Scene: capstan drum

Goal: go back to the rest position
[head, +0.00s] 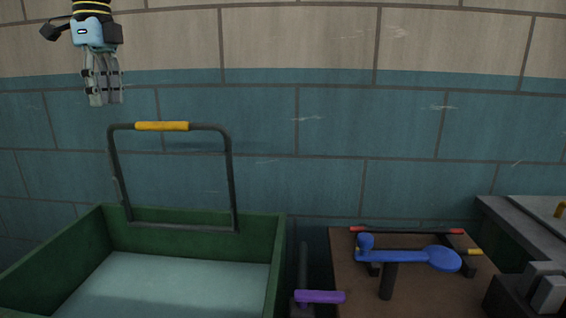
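My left gripper (106,98) hangs at the upper left with its fingers pointing down. It is empty, and a narrow gap shows between the fingers. It is in front of the tiled wall, high above the green cart and touching nothing. My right gripper is not in view.
A green cart (277,262) with a dark push handle and yellow grip (162,126) stands lower left. A purple-handled lever (320,297) is beside it. A blue crank (405,256) sits over a brown board (345,272). Dark equipment (530,235) fills the right corner. The upper middle is clear.

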